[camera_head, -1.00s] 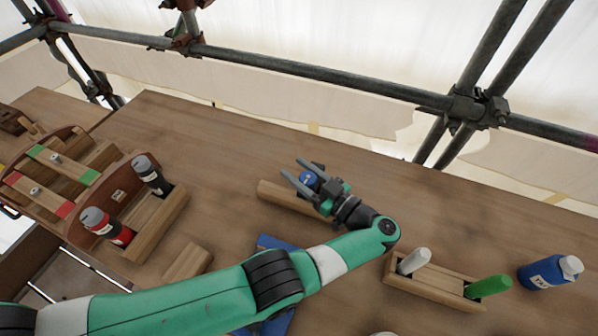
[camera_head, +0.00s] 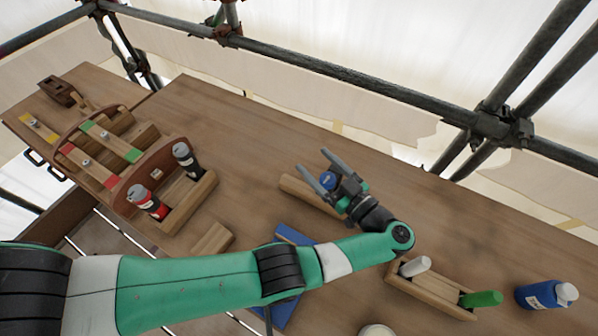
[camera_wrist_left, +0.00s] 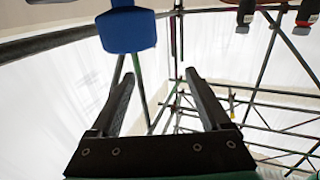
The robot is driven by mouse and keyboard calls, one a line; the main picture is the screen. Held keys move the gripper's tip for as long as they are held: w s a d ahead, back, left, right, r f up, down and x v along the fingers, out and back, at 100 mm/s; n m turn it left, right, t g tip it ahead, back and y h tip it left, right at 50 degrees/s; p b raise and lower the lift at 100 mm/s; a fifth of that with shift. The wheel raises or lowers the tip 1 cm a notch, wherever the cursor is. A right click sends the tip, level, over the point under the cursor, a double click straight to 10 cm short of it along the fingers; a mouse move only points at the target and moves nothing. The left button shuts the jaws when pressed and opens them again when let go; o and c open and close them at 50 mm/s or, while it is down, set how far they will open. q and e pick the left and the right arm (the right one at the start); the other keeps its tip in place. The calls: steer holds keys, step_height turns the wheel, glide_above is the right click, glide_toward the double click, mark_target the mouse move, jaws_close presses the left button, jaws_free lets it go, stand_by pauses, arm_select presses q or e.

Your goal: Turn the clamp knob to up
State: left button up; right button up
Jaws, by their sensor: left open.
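A blue knob (camera_head: 328,181), which I take to be the clamp knob, shows near a light wooden bar (camera_head: 298,189) mid-table. It also shows in the left wrist view as a blue block (camera_wrist_left: 127,32) at the top, beyond the left-hand fingertip and not between the fingers. My left gripper (camera_head: 312,160) is open and empty. Its fingers appear on either side of the knob in the head view. In the left wrist view the open jaws (camera_wrist_left: 160,76) have empty space between them. The knob's base is partly hidden by the gripper. My right gripper is not in view.
A wooden rack (camera_head: 438,295) with white and green items and a blue bottle (camera_head: 545,294) stand at right. A holder (camera_head: 208,192) with two bottles stands at left, beside a coloured-strip tray. A blue object (camera_head: 287,312) lies under my arm. Scaffold pipes run behind.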

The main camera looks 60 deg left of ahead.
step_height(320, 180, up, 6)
steer(key=p, duration=0.4)
arm_select(q)
steer(key=s+d+r+b, duration=0.6)
steer(key=s+b, duration=0.4)
steer(key=b, duration=0.2)
steer(key=shift+d+r, duration=0.4)
steer(key=shift+r, duration=0.35)
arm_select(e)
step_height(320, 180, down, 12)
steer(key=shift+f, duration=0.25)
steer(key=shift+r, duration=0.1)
